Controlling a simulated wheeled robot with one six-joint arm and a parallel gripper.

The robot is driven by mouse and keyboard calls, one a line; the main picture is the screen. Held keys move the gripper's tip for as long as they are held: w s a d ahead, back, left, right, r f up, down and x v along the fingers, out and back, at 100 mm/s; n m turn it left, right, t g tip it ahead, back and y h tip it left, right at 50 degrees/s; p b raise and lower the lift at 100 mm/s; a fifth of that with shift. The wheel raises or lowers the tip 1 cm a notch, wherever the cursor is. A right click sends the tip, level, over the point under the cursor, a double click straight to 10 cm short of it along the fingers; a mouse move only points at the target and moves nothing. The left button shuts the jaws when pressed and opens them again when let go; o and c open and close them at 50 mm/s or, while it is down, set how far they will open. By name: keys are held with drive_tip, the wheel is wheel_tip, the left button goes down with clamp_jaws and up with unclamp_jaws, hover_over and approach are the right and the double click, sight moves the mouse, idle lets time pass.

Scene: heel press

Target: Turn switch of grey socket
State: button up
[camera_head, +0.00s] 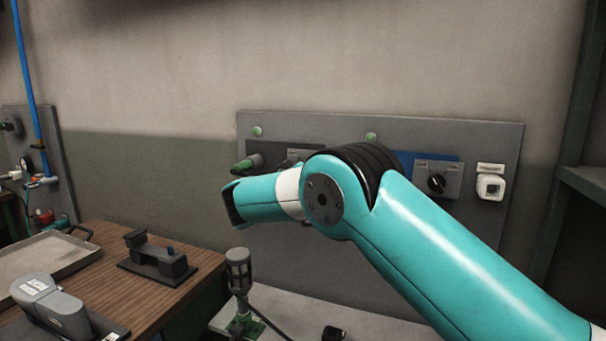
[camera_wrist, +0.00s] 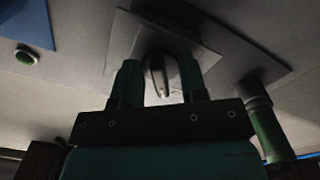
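The grey socket (camera_wrist: 125,36) fills the upper middle of the wrist view as a grey plate and box. Its switch, a rounded knob with a pale edge (camera_wrist: 157,76), shows between my fingers. My gripper (camera_wrist: 158,72) is open, with one finger on each side of the knob and a visible gap at both sides. I cannot tell whether the fingertips reach down to the box. In the head view the dark grey backing of this socket (camera_head: 312,153) is mostly hidden behind my arm, and my gripper is hidden too.
A green plug (camera_wrist: 268,130) is beside the socket. On the wall panel (camera_head: 470,133), right of my arm, are a grey box with a black knob (camera_head: 437,184) on a blue plate and a white socket (camera_head: 490,186). A wooden table (camera_head: 205,268) stands at left.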

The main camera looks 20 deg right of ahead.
drive_tip(key=b+v, duration=1.4)
drive_tip(key=v, duration=0.3)
drive_tip(key=shift+s, duration=0.15)
drive_tip(key=shift+a+r, duration=0.1)
drive_tip(key=s+d+f+n+g+y+p, duration=0.35)
drive_tip(key=s+d+f+g+y, duration=0.35)
drive_tip(key=y, duration=0.3)
drive_tip(key=s+f+n+g+y, duration=0.1)
drive_tip(key=s+f+g+y, duration=0.1)
drive_tip(key=s, duration=1.2)
drive_tip(key=s+a+f+n+g+y+p, duration=0.1)
drive_tip(key=s+f+g, duration=0.3)
drive_tip(key=s, duration=1)
drive_tip(key=shift+s+a+f+n+g+y+p, duration=0.3)
drive_tip(key=shift+s+f+n+g+y, duration=0.1)
drive_tip(key=shift+n+g+y, duration=0.45)
